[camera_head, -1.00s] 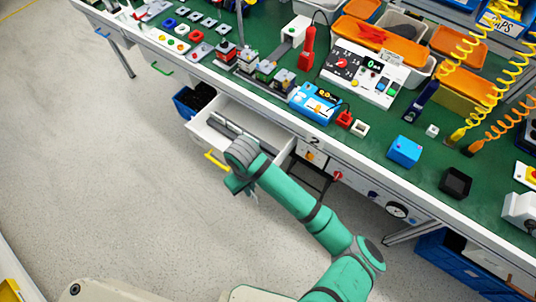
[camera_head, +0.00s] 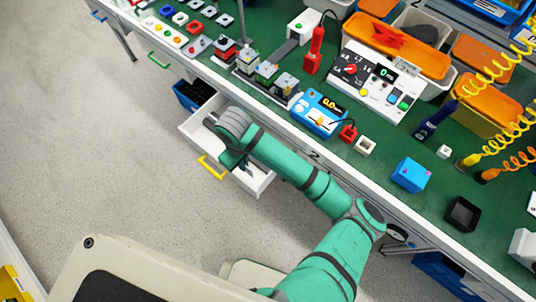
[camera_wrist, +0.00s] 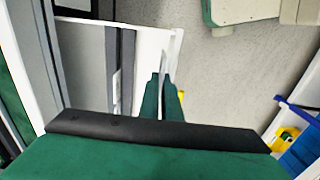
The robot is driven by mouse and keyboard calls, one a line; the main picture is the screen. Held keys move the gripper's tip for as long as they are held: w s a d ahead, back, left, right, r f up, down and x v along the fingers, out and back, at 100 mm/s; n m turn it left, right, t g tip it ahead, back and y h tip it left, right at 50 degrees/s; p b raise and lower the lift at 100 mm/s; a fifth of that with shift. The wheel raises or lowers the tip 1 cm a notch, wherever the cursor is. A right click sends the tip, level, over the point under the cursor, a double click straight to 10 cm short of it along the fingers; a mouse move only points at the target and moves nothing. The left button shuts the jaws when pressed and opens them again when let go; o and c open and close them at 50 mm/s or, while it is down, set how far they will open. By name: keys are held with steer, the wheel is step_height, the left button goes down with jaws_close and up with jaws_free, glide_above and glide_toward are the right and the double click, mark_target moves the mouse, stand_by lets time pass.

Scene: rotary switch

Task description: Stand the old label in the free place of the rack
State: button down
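My gripper (camera_wrist: 163,88) is at the open drawer; in the wrist view its two green fingers are close together with a thin pale strip between them. I cannot tell whether that strip is a held label or the drawer's edge behind. In the head view my wrist covers part of the drawer (camera_head: 196,128) and hides most of the fingers. I cannot make out the old label or the rack for certain.
The drawer has a yellow handle (camera_head: 211,167). The green bench top (camera_head: 380,155) above carries a control panel (camera_head: 372,82), a blue meter (camera_head: 319,111), a blue box (camera_head: 411,174) and a black open box (camera_head: 463,213). A blue bin (camera_head: 193,93) is beyond the drawer. The floor at left is clear.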

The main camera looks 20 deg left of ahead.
steer(key=w+d+f, duration=0.1)
steer(key=w+f, duration=0.1)
steer(key=w+d+f, duration=0.1)
steer(key=w+f, duration=0.2)
steer(key=w+d+f, duration=0.1)
steer(key=w+f, duration=0.1)
steer(key=w, duration=0.1)
steer(key=shift+w+d+f, duration=0.15)
steer(key=shift+w+d, duration=0.05)
steer(key=shift+d, duration=0.2)
steer(key=shift+w+d+f, duration=0.1)
steer(key=shift+w+f, duration=0.1)
steer(key=shift+f, duration=0.55)
steer(key=shift+w+f, duration=0.2)
steer(key=shift+f, duration=0.55)
steer(key=shift+w+d+f, duration=0.1)
steer(key=shift+w+f, duration=0.1)
steer(key=shift+f, duration=0.55)
steer(key=shift+f, duration=0.15)
steer(key=c, duration=2)
jaws_free()
steer(key=shift+c, duration=0.2)
steer(key=shift+o, duration=0.2)
